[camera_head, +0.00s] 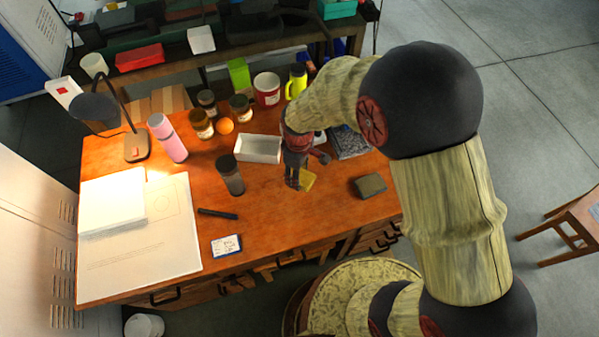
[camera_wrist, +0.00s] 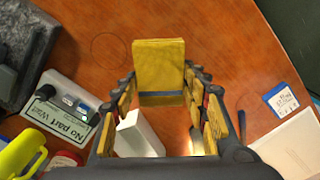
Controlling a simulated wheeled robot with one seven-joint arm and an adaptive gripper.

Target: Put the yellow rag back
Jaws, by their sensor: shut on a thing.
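The yellow rag (camera_wrist: 159,62) is a flat, folded-looking piece, upright between my fingertips in the wrist view. My gripper (camera_wrist: 160,82) is shut on it, with fingers on both sides. In the head view my gripper (camera_head: 293,183) points down over the front middle of the orange-brown desk (camera_head: 270,215). The rag (camera_head: 307,180) shows there as a small yellow patch at the right of the fingertips, partly hidden by them. I cannot tell whether its lower edge touches the desk. A thin circle outline (camera_wrist: 110,47) is on the desk surface in the wrist view.
A white open box (camera_head: 258,149) and a dark tumbler (camera_head: 230,175) stand left of my gripper. A dark grey block (camera_head: 370,185) lies to the right. The desk in front is mostly clear, with a card (camera_head: 226,246).

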